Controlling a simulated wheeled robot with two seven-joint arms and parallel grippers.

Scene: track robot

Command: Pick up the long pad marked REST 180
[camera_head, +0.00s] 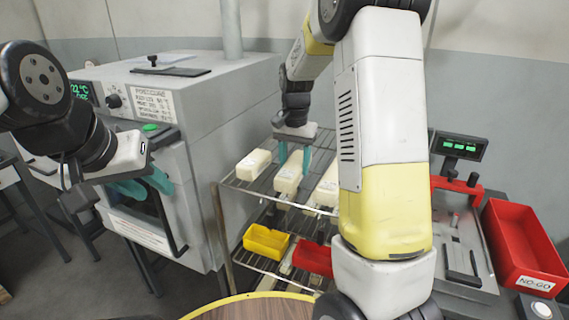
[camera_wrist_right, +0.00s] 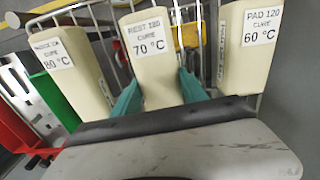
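The pad still rests on the shelf. My left gripper (camera_head: 143,188) is empty, fingers apart, in front of the oven door.
Beside it stand the PAD 120 pad (camera_wrist_right: 247,50) and another cream pad (camera_wrist_right: 72,75). The wire rack (camera_head: 222,240) has a yellow bin (camera_head: 266,241) and a red bin (camera_head: 313,259) below. A grey oven (camera_head: 190,105) stands left. A red NO-GO bin (camera_head: 520,245) is at right.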

